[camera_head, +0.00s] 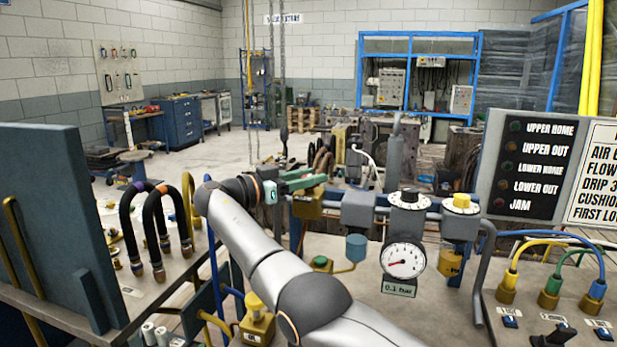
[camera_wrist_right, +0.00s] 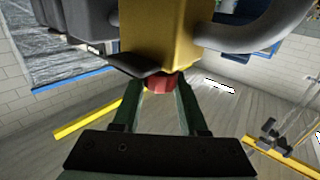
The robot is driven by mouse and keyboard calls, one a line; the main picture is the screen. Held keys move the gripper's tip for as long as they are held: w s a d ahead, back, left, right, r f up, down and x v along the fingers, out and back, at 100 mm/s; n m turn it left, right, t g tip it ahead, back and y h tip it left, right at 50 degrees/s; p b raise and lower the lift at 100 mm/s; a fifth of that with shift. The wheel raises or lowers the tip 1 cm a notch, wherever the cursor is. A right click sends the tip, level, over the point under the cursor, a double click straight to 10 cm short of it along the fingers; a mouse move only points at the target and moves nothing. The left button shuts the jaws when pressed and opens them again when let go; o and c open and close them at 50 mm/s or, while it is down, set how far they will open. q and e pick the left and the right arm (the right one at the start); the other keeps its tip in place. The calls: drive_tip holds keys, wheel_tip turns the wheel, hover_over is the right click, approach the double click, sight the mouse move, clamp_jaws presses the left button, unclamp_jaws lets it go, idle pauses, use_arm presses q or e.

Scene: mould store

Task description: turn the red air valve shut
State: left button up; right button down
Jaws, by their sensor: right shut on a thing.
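The red air valve shows in the right wrist view as a small red knob (camera_wrist_right: 159,84) at the yellow valve block (camera_wrist_right: 156,30). My right gripper (camera_wrist_right: 158,96) has its two green fingers on either side of the red knob and is shut on it. In the head view my right gripper (camera_head: 307,182) reaches in from below to the valve block (camera_head: 307,205) at the left end of the air unit. The red knob is hidden there by the fingers. A dark flat lever or plate sits beside the knob in the wrist view. My left gripper is not in view.
To the right of the block stand a pressure gauge (camera_head: 403,260) with a 0.1 bar label and a black-and-white knob (camera_head: 408,200). A light panel (camera_head: 540,165) stands at right. Hoses (camera_head: 157,232) stand on the left bench. Coloured cables (camera_head: 555,262) run at lower right.

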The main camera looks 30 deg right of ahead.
idle(0.3)
drive_tip(key=c, duration=0.8)
unclamp_jaws()
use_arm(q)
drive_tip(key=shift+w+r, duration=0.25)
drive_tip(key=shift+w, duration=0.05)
use_arm(e)
drive_tip(key=o, duration=0.4)
drive_tip(key=shift+c, duration=0.2)
